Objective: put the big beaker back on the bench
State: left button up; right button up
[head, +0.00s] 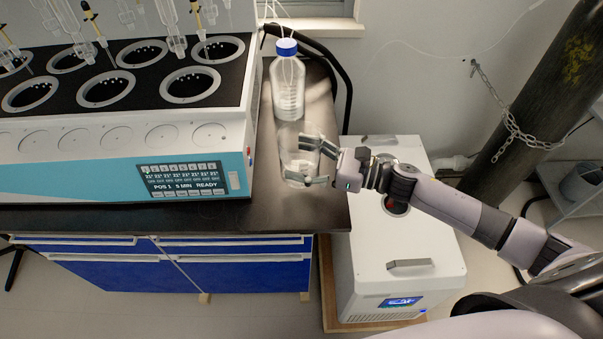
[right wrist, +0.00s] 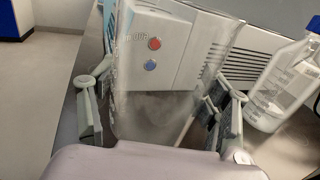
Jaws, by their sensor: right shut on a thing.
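The big beaker (head: 292,150) is clear glass and shows at the right end of the dark bench (head: 225,216), in front of the blue-capped bottle. My right gripper (head: 308,161) reaches in from the right, with its fingers on the beaker's sides. In the right wrist view the beaker (right wrist: 165,75) stands between the two fingers of the gripper (right wrist: 158,118), and the machine shows through its glass. The beaker looks about upright over the bench top; whether its base touches the bench I cannot tell. My left gripper is not in view.
The multi-place distiller (head: 120,145) fills the bench left of the beaker. A clear bottle with a blue cap (head: 287,80) stands close behind it; it also shows in the right wrist view (right wrist: 280,90). A white floor unit (head: 395,250) stands right of the bench, under my right arm.

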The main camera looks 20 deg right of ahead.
notch_tip(320, 180, down, 6)
dwell(0.4)
jog(key=shift+f, duration=0.2)
jog(key=o, duration=1.5)
jog(key=shift+r, duration=0.1)
jog(key=shift+r, duration=0.1)
